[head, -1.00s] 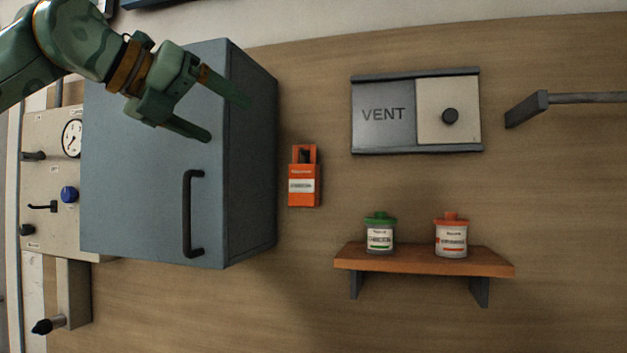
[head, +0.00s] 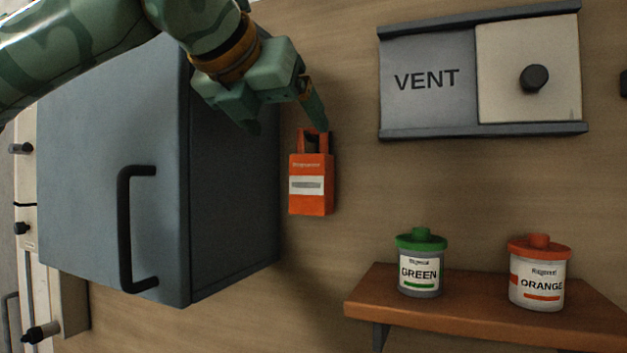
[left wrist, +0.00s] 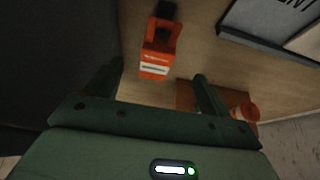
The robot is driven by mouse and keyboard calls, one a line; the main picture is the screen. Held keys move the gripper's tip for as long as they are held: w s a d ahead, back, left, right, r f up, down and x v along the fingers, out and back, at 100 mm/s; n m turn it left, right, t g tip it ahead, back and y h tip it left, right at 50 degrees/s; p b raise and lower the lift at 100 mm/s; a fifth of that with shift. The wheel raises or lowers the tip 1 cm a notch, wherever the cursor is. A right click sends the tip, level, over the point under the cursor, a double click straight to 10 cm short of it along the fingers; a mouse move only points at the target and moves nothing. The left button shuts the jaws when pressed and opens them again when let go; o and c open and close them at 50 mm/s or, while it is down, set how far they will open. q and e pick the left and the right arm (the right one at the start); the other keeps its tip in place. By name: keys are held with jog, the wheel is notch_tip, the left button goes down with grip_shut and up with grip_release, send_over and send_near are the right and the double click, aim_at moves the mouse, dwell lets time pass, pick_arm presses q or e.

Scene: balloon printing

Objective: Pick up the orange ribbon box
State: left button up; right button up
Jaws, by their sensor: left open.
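The orange ribbon box (head: 311,186) hangs on the wooden wall just right of the grey cabinet, with a handle-like loop at its top and a white label. My left gripper (head: 284,123) is open, its fingers pointing down, above and slightly left of the box. One fingertip overlaps the top of the box in the head view; I cannot tell whether they touch. In the left wrist view the box (left wrist: 157,58) lies beyond the open fingers (left wrist: 150,85), roughly between them, with nothing held. My right gripper is not in view.
The grey cabinet (head: 228,200) with a dark handle (head: 126,230) stands close left of the box. A VENT panel (head: 427,82) is at upper right. A shelf (head: 470,305) holds a green-lidded jar (head: 420,265) and an orange-lidded jar (head: 537,275). Bare wall separates box and shelf.

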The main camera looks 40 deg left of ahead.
aim_at(306, 155)
pick_arm(q)
jog(key=p+x, duration=0.1)
jog(key=x, duration=0.5)
jog(key=p+x, duration=0.1)
jog(key=x, duration=0.2)
jog(key=shift+w+a+f, duration=0.2)
jog(key=shift+w+f, duration=0.05)
jog(key=shift+w, duration=0.05)
jog(key=shift+w+a+f, duration=0.1)
jog(key=shift+w+f, duration=0.05)
jog(key=shift+w, duration=0.1)
jog(key=shift+s, duration=0.2)
jog(key=c, duration=0.9)
jog(key=shift+c, duration=1.1)
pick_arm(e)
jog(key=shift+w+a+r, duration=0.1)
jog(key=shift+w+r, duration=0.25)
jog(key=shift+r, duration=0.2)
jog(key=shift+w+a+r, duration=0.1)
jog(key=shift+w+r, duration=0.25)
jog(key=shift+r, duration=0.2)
